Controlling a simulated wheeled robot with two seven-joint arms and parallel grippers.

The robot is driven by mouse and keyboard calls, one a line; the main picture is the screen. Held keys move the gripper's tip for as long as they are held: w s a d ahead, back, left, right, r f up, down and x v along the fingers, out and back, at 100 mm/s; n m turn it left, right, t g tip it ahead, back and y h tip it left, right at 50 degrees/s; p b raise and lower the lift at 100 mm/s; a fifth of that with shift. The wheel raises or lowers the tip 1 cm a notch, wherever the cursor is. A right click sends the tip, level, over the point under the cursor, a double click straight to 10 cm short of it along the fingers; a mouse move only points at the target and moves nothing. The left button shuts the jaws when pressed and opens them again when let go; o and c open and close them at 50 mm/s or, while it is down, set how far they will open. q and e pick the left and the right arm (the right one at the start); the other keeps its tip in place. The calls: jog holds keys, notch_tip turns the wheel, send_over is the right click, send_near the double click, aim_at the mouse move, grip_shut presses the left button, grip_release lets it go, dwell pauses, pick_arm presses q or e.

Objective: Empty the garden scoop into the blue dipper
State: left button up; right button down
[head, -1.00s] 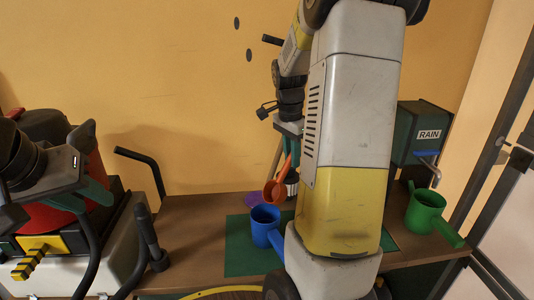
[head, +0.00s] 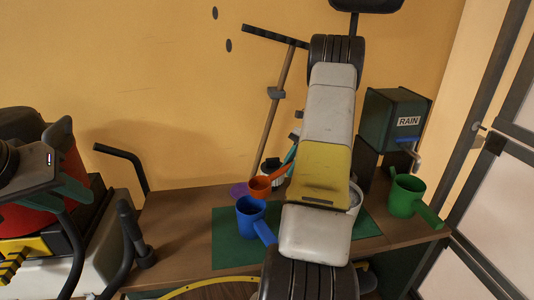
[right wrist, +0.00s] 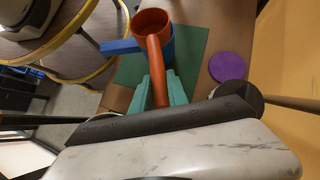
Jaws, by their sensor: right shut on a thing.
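The orange scoop (head: 260,187) is in the air, just above and behind the blue dipper's rim in the head view. My right gripper (right wrist: 160,90) is shut on its handle (right wrist: 158,65); my arm mostly hides that gripper in the head view. The scoop's mouth (right wrist: 150,20) shows in the right wrist view, overlapping the blue dipper (right wrist: 167,45). I cannot tell what it holds. The blue dipper (head: 250,218) stands upright on a green mat (head: 232,248), its handle toward the front right. My left gripper (head: 76,190) is at the far left, away from both; its opening is unclear.
A green dipper (head: 404,198) stands to the right, below a dark box marked RAIN (head: 394,122). A purple disc (head: 239,190) lies behind the blue dipper. A pale container (head: 355,198) is partly hidden by my right arm. Dark bars (head: 128,160) rise at left.

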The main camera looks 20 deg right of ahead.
jog(key=shift+d+f+y, duration=0.1)
jog(key=shift+f+y, duration=0.5)
jog(key=shift+f, duration=0.25)
jog(key=shift+r, duration=1.55)
